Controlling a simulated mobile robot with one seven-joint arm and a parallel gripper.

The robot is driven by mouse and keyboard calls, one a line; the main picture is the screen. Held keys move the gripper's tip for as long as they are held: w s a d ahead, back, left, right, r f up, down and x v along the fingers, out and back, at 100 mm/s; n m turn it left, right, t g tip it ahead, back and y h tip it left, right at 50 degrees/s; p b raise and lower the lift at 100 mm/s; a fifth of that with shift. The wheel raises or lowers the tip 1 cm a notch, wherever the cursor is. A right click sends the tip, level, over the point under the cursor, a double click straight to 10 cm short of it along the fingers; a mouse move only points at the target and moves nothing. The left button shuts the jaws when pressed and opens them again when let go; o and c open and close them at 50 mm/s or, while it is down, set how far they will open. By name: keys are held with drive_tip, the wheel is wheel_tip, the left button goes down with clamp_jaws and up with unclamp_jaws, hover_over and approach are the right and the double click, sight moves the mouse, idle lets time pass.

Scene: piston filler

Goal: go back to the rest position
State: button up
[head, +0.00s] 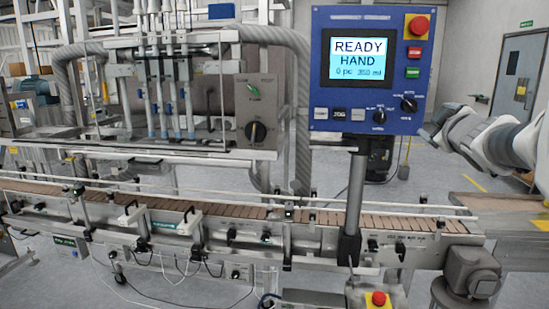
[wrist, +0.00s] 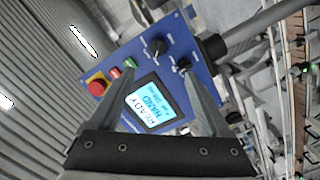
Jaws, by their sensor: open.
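My arm (head: 490,137) reaches in from the right edge of the head view. Its end is close to the right edge of the blue control panel (head: 323,109). My gripper (wrist: 160,62) shows in the wrist view with its two fingers apart and nothing held between them. Beyond the fingers, the wrist view shows the panel tilted, with its lit screen (wrist: 149,103) and knobs. In the head view the screen (head: 361,58) reads READY, HAND, 0 pc and 350 ml. I cannot tell the exact gap between fingers and panel.
The panel stands on a grey post (head: 355,195) beside the conveyor (head: 330,217), whose belt looks empty. The filler frame (head: 175,85) with nozzles is at the left. A red emergency button (head: 378,299) is low at the front. Clear floor (head: 425,170) lies behind the panel's right side.

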drive_tip(key=s+a+f+m+g+y+p, duration=0.1)
drive_tip(key=s+a+f+m+g, duration=0.1)
drive_tip(key=s+a+f, duration=0.4)
drive_tip(key=s+a+f+m+g+y+p, duration=0.1)
drive_tip(key=s+a+f+g, duration=0.4)
drive_tip(key=s+a, duration=0.6)
drive_tip(key=s+a+f+m+g+y+p, duration=0.2)
drive_tip(key=s+a+f, duration=0.6)
drive_tip(key=s, duration=0.4)
drive_tip(key=shift+s+a+f+m+g+y, duration=0.25)
drive_tip(key=shift+a+m+g+y, duration=0.3)
drive_tip(key=shift+m+g, duration=0.55)
drive_tip(key=shift+d, duration=0.15)
drive_tip(key=shift+c, duration=0.6)
drive_tip(key=shift+w, duration=0.15)
